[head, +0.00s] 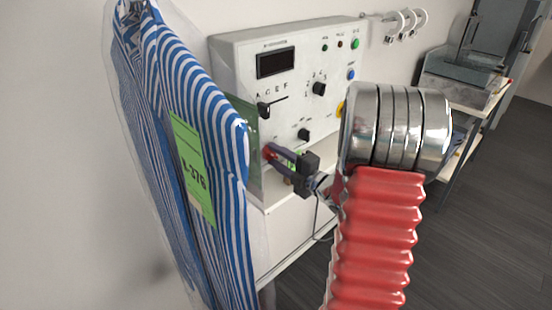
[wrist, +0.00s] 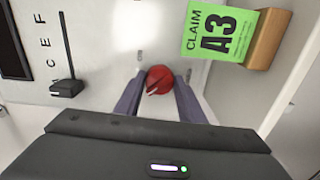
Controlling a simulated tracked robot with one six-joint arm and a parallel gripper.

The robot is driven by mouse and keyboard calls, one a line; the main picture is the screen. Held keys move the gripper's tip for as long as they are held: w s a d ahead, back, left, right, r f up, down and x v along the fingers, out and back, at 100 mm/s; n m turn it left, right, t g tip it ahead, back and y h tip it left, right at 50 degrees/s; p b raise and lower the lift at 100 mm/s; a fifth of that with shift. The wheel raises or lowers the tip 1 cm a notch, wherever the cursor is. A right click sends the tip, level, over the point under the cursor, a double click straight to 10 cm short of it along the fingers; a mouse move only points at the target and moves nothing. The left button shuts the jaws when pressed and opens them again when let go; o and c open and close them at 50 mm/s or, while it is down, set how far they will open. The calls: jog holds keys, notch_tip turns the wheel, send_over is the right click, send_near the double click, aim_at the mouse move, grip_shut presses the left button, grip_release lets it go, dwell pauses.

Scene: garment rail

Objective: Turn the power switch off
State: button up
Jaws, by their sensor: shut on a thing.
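A white control panel (head: 240,58) stands against the wall, with a dark display, knobs and coloured buttons. A red round knob (wrist: 160,78), which looks like the power switch, sits low on its face; it also shows in the head view (head: 268,152). It bears a pale pointer mark. My gripper (wrist: 161,84) has one finger on each side of the knob and is shut on it. In the head view my gripper (head: 277,155) reaches the panel from the right, and the fingers hide part of the knob. Any lettering by the knob is not readable.
A striped garment (head: 205,90) in clear film hangs close left of my gripper. A black lever (wrist: 66,88) lies left of the knob in the wrist view. A green A3 claim tag (wrist: 218,32) and a wooden block (wrist: 267,38) are on the right. Black dials (head: 319,89) sit above.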

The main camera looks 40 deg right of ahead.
jog(key=shift+a+f+n, duration=0.2)
jog(key=shift+f+n, duration=0.05)
jog(key=shift+n, duration=0.15)
jog(key=o, duration=0.6)
jog(key=shift+s, duration=0.1)
jog(key=o, duration=0.4)
jog(key=shift+d+r, duration=0.1)
jog(key=shift+r, duration=0.05)
jog(key=shift+o, duration=0.2)
jog(key=s+d, duration=0.2)
jog(key=s, duration=1.1)
jog(key=shift+s, duration=0.3)
